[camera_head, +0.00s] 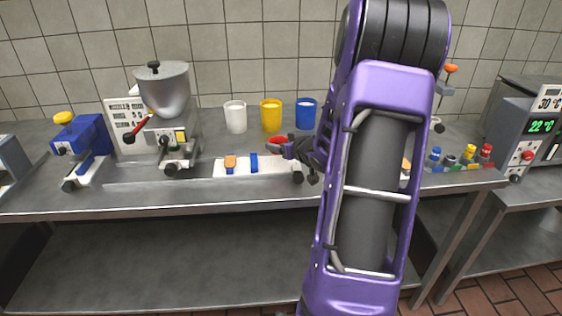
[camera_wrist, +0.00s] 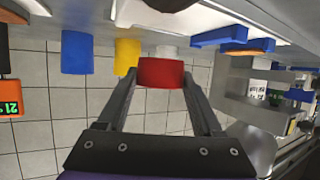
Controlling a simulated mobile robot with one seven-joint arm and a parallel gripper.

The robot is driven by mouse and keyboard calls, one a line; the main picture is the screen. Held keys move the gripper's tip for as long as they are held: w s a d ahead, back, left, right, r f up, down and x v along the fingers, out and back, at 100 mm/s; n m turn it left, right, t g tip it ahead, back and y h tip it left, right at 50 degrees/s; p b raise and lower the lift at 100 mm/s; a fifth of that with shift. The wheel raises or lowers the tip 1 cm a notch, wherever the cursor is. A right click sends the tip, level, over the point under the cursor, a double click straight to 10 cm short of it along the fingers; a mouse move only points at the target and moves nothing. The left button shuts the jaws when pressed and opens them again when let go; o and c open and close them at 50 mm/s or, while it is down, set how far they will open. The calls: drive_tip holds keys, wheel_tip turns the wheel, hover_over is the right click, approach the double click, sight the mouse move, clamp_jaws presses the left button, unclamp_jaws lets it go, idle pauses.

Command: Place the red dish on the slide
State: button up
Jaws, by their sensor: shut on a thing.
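The red dish (camera_head: 279,141) is in my gripper (camera_head: 290,149), above the back part of the counter; my arm hides part of this area. In the wrist view, the red dish (camera_wrist: 161,73) sits between the two fingertips of my gripper (camera_wrist: 161,80), which touch its sides. A low white unit (camera_head: 248,165), which seems to be the slide, lies on the counter below and left of the gripper. It bears an orange-topped blue piece (camera_head: 230,163), a plain blue piece (camera_head: 254,162) and a dark knob at its right end.
White (camera_head: 235,117), yellow (camera_head: 271,115) and blue (camera_head: 305,114) cups stand behind the gripper. A hopper machine (camera_head: 165,115) and a blue device (camera_head: 82,143) stand left. Small coloured bottles (camera_head: 468,154) and a heater (camera_head: 520,130) stand right. The front counter strip is clear.

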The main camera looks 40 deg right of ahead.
sight(281, 165)
drive_tip(key=shift+f+b, duration=0.55)
drive_tip(key=shift+f, duration=1.55)
drive_tip(key=shift+f, duration=0.25)
drive_tip(key=o, duration=1.3)
drive_tip(key=shift+r, duration=0.1)
drive_tip(key=shift+s+r, duration=0.25)
drive_tip(key=shift+r, duration=0.05)
drive_tip(key=p+v, duration=0.2)
drive_tip(key=v, duration=0.9)
drive_tip(key=shift+s+a, duration=0.15)
drive_tip(key=shift+s, duration=0.1)
